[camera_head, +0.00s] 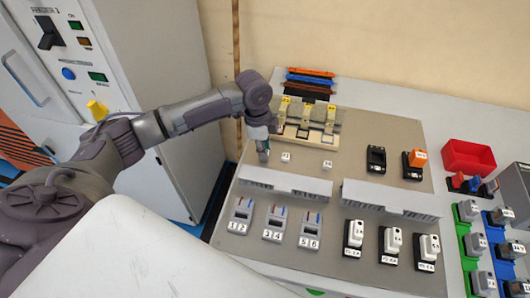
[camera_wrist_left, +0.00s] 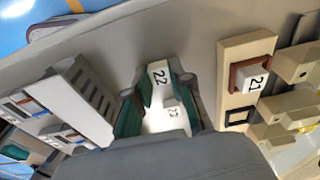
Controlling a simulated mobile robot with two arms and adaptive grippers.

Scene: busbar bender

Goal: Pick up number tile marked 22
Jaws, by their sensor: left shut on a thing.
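The white number tile marked 22 (camera_wrist_left: 160,76) sits between the two green-padded fingers of my left gripper (camera_wrist_left: 155,100) in the left wrist view. The gripper is shut on it. In the head view, my left gripper (camera_head: 262,148) points down over the left part of the beige panel, left of two small white tiles (camera_head: 285,157) (camera_head: 327,165). At this size I cannot make out tile 22 there. Another white tile (camera_wrist_left: 173,115) shows between the fingers in the wrist view, its number hard to read. My right gripper is not in view.
A tile marked 21 (camera_wrist_left: 251,79) sits in a brown frame on a cream base to the right. Cream clamp-like fixtures (camera_head: 305,122) stand behind the gripper. Grey slotted ducts (camera_head: 285,181) lie in front. A red bin (camera_head: 468,156) is at the right.

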